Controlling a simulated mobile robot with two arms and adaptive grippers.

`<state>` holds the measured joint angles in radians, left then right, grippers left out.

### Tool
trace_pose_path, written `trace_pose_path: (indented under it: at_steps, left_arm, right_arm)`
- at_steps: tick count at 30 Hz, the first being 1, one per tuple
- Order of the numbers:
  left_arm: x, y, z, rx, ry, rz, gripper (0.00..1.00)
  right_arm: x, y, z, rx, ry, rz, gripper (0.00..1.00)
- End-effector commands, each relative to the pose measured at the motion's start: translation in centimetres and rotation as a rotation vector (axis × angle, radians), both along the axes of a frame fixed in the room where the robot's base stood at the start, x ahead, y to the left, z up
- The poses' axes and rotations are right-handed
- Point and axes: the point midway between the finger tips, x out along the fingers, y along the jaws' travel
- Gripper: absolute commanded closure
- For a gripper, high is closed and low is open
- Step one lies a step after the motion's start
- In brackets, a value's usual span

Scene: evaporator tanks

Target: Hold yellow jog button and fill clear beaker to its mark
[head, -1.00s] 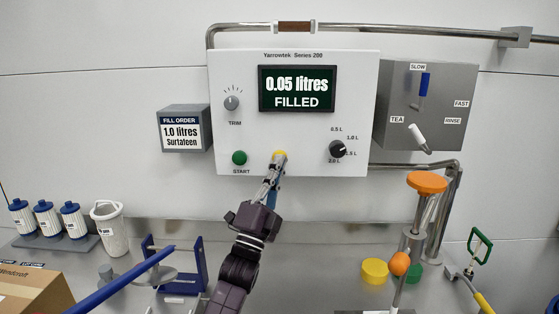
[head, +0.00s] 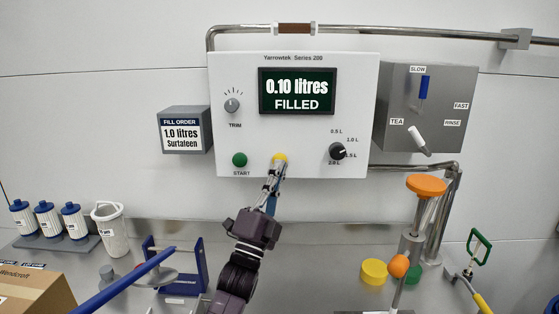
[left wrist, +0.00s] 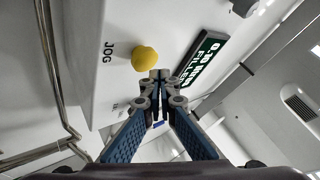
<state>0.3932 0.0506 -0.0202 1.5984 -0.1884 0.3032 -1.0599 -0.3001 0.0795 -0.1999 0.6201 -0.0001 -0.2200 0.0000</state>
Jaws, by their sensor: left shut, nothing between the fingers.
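The round yellow jog button (head: 280,157) sits on the lower middle of the white control panel. It shows in the left wrist view (left wrist: 145,58) beside the word JOG. My left gripper (head: 276,166) is shut and empty, its tips at the button's lower edge in the head view. In the left wrist view the closed fingertips (left wrist: 158,75) are right next to the button; I cannot tell whether they touch it. The display (head: 297,90) reads 0.10 litres FILLED. I cannot make out the clear beaker. My right gripper is not in view.
A fill order sign (head: 183,133) reads 1.0 litres Surtateen. A green START button (head: 239,160) and a black selector knob (head: 337,151) flank the jog button. A grey lever box (head: 425,105) is at right. An orange-topped fitting (head: 426,185) stands below it.

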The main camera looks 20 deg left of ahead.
Motion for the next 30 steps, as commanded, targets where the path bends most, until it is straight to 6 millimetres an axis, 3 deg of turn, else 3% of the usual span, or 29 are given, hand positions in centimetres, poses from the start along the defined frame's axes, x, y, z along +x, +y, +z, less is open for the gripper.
trace_pose_path:
  at_steps: [10,22,30]
  left_arm:
    - [-0.3,-0.1,0.1,-0.001,0.000,-0.001,1.00]
    - [-4.0,-1.2,0.1,-0.001,0.000,-0.001,1.00]
    - [-4.9,-1.4,0.0,0.000,-0.001,0.000,1.00]
  right_arm:
    - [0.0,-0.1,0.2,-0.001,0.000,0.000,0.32]
    - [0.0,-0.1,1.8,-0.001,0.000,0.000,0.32]
    - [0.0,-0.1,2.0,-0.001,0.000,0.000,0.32]
